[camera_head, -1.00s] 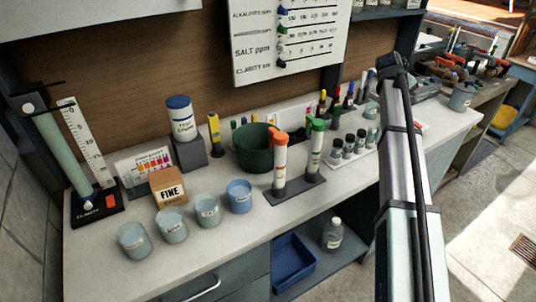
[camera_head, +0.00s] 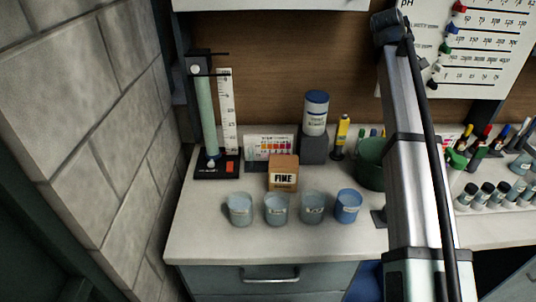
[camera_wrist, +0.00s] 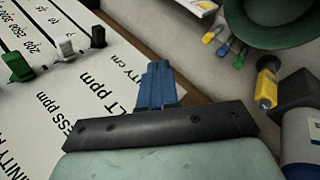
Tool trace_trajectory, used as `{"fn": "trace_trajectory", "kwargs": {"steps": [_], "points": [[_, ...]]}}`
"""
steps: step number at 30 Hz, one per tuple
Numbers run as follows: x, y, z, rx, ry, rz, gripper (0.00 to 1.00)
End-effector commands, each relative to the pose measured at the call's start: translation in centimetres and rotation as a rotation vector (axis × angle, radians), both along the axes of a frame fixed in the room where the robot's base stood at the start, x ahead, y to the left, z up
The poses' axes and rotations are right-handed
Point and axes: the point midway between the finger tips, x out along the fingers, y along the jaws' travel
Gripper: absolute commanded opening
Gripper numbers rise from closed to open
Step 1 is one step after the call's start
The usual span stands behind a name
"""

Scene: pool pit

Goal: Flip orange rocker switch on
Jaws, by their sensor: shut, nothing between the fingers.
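A pale green tube (camera_head: 205,115) and a white ruler (camera_head: 227,110) stand upright on this unit. Whether the switch is on or off is too small to tell. My gripper (camera_wrist: 155,85) shows in the wrist view with its blue fingers shut and empty, beside the white chart board (camera_wrist: 60,90). The switch is not in the wrist view, and the gripper is not visible in the head view.
Several cups, including a blue cup (camera_head: 348,206), stand at the counter's front. A FINE box (camera_head: 283,173), a colour card (camera_head: 270,148) and a white bottle (camera_head: 316,113) are right of the stand. A block wall (camera_head: 90,120) closes the left side. Bare counter (camera_head: 200,220) lies before the stand.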

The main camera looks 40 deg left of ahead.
Motion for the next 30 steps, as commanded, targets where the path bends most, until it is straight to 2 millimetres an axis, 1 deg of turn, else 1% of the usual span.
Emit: {"fn": "trace_trajectory", "kwargs": {"steps": [1,3,5,6,8,9,11,12,14,15,17,18,20,21,23,24,27,30], "points": [[-1.7,2.5,0.1,-0.005,0.013,0.045,0.00],[-4.0,5.6,0.0,-0.015,0.035,0.105,0.00],[-6.1,8.0,-0.1,-0.025,0.053,0.155,0.00],[-7.5,9.6,-0.1,-0.031,0.065,0.189,0.00],[-9.7,12.0,-0.2,-0.042,0.085,0.241,0.00],[-11.2,13.4,-0.3,-0.047,0.096,0.274,0.00],[-13.4,15.5,-0.5,-0.058,0.114,0.325,0.00],[-14.9,16.8,-0.6,-0.064,0.128,0.356,0.00],[-17.1,18.7,-0.9,-0.072,0.147,0.408,0.00],[-18.7,19.9,-1.1,-0.078,0.161,0.441,0.00],[-21.2,21.7,-1.6,-0.085,0.188,0.497,0.00],[-23.0,23.0,-2.0,-0.089,0.207,0.536,0.00],[-25.9,24.8,-2.8,-0.093,0.242,0.603,0.00],[-27.9,26.0,-3.6,-0.094,0.271,0.647,0.00],[-30.8,27.5,-4.8,-0.091,0.316,0.717,0.00],[-32.5,28.3,-5.6,-0.087,0.347,0.761,0.00],[-36.4,30.0,-7.5,-0.076,0.420,0.856,0.00],[-38.9,30.9,-8.8,-0.064,0.473,0.919,0.00]]}}
